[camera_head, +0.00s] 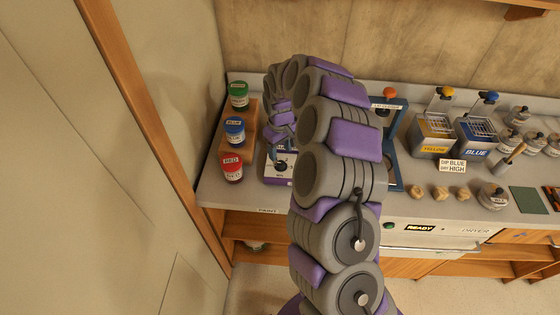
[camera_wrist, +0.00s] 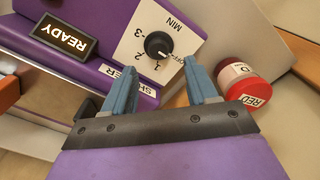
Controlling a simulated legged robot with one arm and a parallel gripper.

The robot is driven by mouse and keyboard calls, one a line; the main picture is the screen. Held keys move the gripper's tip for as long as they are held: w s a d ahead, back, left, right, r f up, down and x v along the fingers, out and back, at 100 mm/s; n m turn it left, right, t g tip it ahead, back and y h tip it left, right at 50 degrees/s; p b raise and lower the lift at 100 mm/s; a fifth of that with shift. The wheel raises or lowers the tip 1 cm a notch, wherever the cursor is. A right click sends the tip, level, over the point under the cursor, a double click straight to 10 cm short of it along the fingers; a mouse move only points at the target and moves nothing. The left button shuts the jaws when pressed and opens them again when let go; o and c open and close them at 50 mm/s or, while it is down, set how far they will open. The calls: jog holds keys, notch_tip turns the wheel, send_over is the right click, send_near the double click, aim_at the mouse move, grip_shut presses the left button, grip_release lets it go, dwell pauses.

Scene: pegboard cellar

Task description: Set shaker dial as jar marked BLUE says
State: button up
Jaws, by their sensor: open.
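The blue-lidded jar (camera_head: 235,131) marked BLUE stands between the green and red jars at the left; its front label is too small to read. The purple shaker (camera_head: 278,181) sits to the right of the jars, partly hidden by my arm. In the wrist view, its black dial (camera_wrist: 158,45) is on a white plate marked 1, 2, 3, OFF and MIN. The dial's pale mark seems to point toward OFF. My gripper (camera_wrist: 161,80) is open and empty, its blue fingers either side of the dial's line and apparently short of it.
The green jar (camera_head: 239,95) and red jar (camera_head: 231,167) flank the blue one; the red jar (camera_wrist: 247,82) is close beside my finger. A lit READY display (camera_wrist: 65,40) is on the shaker. Yellow and blue tanks (camera_head: 476,138) and a DIP BLUE DRY HIGH sign (camera_head: 453,166) stand right.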

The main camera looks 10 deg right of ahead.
aim_at(281, 163)
notch_tip(281, 163, down, 5)
jog(key=shift+r, duration=0.2)
jog(key=shift+d+f, duration=0.2)
jog(key=shift+f, duration=0.55)
jog(key=shift+a, duration=0.1)
jog(key=c, duration=1)
